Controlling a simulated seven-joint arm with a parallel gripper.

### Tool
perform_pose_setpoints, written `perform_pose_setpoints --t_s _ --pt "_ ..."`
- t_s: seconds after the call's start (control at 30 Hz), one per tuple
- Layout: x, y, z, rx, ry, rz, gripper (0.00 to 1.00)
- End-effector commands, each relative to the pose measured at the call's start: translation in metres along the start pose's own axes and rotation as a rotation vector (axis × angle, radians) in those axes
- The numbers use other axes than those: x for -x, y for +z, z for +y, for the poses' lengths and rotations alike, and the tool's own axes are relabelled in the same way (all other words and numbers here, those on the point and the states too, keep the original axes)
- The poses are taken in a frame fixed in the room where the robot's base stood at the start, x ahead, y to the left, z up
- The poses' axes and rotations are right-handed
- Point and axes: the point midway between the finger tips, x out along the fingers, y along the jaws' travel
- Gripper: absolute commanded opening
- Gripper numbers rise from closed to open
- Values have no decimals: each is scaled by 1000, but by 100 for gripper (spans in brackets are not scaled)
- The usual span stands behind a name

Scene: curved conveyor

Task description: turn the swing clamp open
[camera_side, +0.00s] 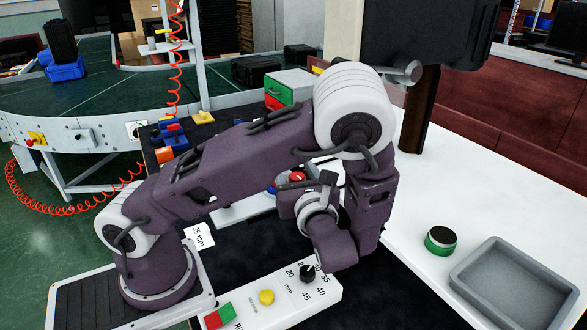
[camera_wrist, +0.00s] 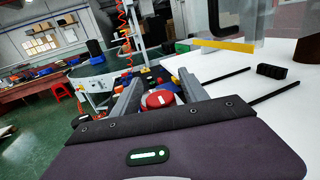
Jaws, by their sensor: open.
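A red round-topped part (camera_side: 297,176) with blue beside it shows just beyond my gripper in the side view. It also shows between my fingers in the wrist view (camera_wrist: 160,98). I cannot tell for sure that it is the swing clamp, and its arm is not clear. My gripper (camera_wrist: 158,80) is open, with its two grey fingers apart on either side of the red part. I cannot tell whether they touch it. In the side view my own arm hides much of the gripper and the part's base.
A panel with a black dial (camera_side: 307,272) and yellow button (camera_side: 266,297) stands in front. A card (camera_side: 199,237) reads 35 mm. A grey tray (camera_side: 520,284) and green-based black button (camera_side: 440,240) are at right. The curved conveyor (camera_side: 100,85) is behind.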

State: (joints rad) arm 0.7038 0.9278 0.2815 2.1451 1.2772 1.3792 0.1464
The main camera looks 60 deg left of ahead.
Motion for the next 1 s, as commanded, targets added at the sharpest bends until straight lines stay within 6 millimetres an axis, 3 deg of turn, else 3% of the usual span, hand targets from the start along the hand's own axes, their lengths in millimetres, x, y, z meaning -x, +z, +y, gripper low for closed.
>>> perform_pose_setpoints --t_s 0.07,0.33,0.67,1.0 --pt "0 0 0 0 0 0 52" --pt "0 0 0 0 0 0 0" --pt "1 0 1 1 40 -1 0" --pt "1 0 8 2 280 0 0"
